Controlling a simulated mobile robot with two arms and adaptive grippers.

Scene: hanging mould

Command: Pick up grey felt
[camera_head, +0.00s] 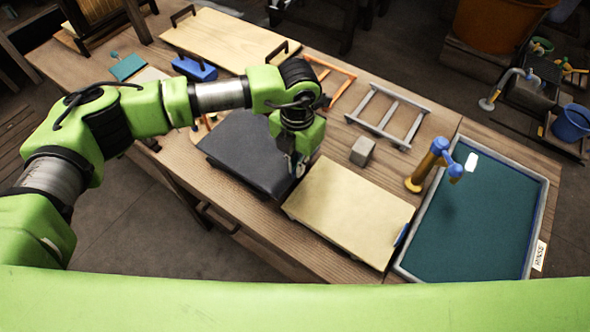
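A dark grey flat sheet (240,150), which looks like the grey felt, lies on the wooden bench left of the middle. My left gripper (297,169) points down at its right edge, between it and a cream-coloured board. The fingertips are small and partly hidden by the wrist, so I cannot tell whether they are open or touch the sheet. My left arm hides part of the sheet's far side. My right gripper is not in view.
The cream board (350,210) lies just right of my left gripper. A grey block (362,151) and a grey frame (388,117) stand behind it. A wooden board (225,40) lies at the back.

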